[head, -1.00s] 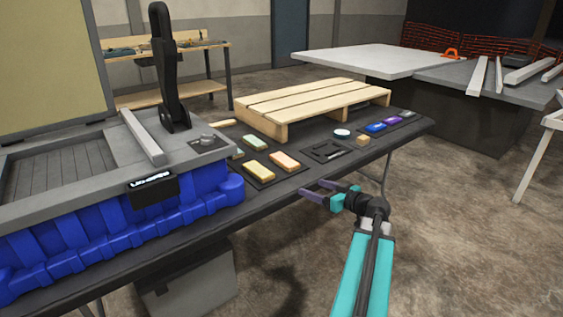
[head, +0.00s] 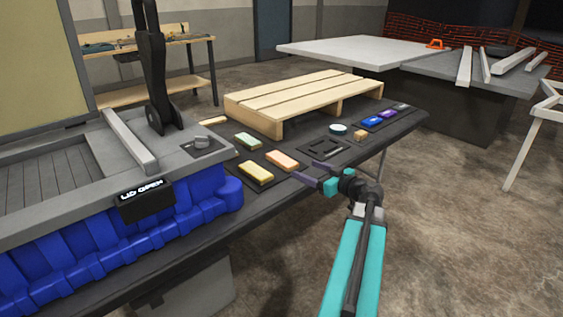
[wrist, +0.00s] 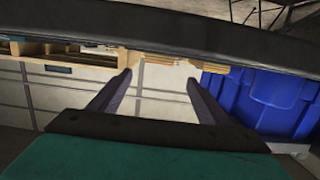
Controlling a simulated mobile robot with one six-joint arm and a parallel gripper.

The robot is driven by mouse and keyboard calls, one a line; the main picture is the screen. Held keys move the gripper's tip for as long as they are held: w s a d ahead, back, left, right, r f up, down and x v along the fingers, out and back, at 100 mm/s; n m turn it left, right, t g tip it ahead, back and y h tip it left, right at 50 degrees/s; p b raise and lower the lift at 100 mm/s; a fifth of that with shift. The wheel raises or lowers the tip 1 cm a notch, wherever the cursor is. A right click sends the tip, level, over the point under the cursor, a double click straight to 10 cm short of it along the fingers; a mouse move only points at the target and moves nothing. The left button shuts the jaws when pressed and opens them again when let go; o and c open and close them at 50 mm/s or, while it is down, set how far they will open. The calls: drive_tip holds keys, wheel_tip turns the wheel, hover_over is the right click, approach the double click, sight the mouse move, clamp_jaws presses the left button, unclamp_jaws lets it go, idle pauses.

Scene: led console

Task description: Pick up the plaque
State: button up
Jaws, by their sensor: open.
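Flat coloured blocks lie on the dark table (head: 222,224): a yellow one (head: 256,172), an orange one (head: 282,160) and a green one (head: 248,140). A black slotted tray (head: 325,149) lies to their right. I cannot tell which piece is the plaque. My gripper (head: 300,173) is open and empty at the table's front edge, beside the orange block and the slotted tray. In the wrist view its two fingers (wrist: 160,82) are spread apart with nothing between them. No block's top shows clearly there.
A blue bin (head: 120,242) with a grey top and a "LID OPEN" display (head: 145,200) stands at the left. A wooden pallet (head: 300,97) lies behind the blocks.

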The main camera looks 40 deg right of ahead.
sight(287, 162)
drive_tip(key=shift+d, duration=0.1)
drive_tip(key=shift+w+d+f, duration=0.1)
drive_tip(key=shift+w+d, duration=0.05)
drive_tip(key=shift+w, duration=0.35)
drive_tip(key=w, duration=0.4)
drive_tip(key=w+f, duration=0.1)
drive_tip(key=w, duration=0.2)
drive_tip(key=shift+w+d, duration=0.1)
drive_tip(key=shift+d, duration=0.1)
drive_tip(key=shift+w+d+f+p, duration=0.1)
drive_tip(key=shift+w+f, duration=0.1)
drive_tip(key=shift+w, duration=0.65)
drive_tip(key=shift+w+d+f+p, duration=0.1)
drive_tip(key=shift+w+f, duration=0.05)
drive_tip(key=shift+w, duration=0.7)
drive_tip(key=shift+w+f+p, duration=0.1)
drive_tip(key=shift+w+f, duration=0.1)
drive_tip(key=shift+w, duration=0.65)
drive_tip(key=c, duration=1.2)
